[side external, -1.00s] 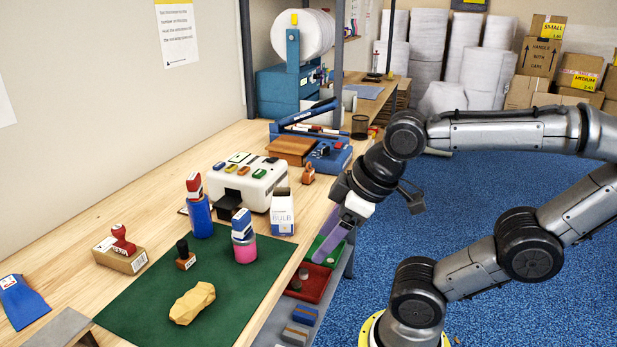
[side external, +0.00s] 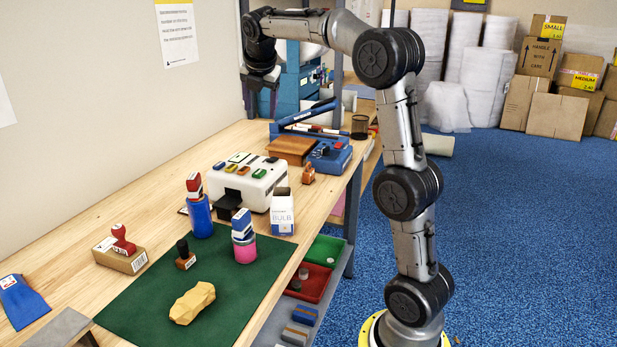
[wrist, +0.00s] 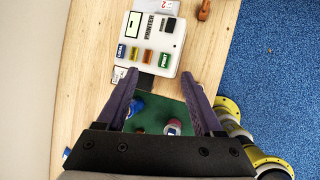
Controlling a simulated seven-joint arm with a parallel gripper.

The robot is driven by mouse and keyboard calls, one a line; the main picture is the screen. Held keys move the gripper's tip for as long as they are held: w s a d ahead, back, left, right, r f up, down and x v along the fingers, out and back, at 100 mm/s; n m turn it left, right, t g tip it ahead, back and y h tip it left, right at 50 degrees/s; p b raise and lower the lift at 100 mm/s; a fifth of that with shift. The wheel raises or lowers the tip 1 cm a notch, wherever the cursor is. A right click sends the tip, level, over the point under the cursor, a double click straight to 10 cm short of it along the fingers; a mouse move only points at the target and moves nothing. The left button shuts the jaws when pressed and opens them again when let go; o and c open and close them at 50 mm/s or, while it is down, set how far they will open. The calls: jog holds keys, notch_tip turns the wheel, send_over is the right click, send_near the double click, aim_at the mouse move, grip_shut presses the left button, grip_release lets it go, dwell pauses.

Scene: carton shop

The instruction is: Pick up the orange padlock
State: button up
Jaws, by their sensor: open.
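A small orange object that looks like the padlock (side external: 308,173) stands on the wooden bench just right of the white printer. In the wrist view it shows at the top edge (wrist: 204,10), partly cut off, beyond the right finger. My gripper (wrist: 160,74) is open and empty, its two purple fingers spread over the bench, with the printer's near edge between and beyond the tips.
The white printer (side external: 262,196) with coloured buttons stands left of the padlock; a bulb box (side external: 282,213) is in front. A blue tool with a wooden block (side external: 291,148) stands behind. Stamps, bottles and a tan lump (side external: 192,303) are on the green mat (side external: 240,292).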

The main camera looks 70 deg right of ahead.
jog(key=w+d+f+g, duration=0.1)
jog(key=d+f, duration=0.3)
jog(key=d, duration=0.3)
jog(key=d+f+g, duration=0.1)
jog(key=d+f, duration=0.3)
jog(key=d, duration=0.2)
jog(key=m+g, duration=0.2)
send_near(308, 171)
jog(key=x, duration=1)
jog(key=shift+f, duration=0.1)
jog(key=shift+y, duration=0.3)
grip_shut()
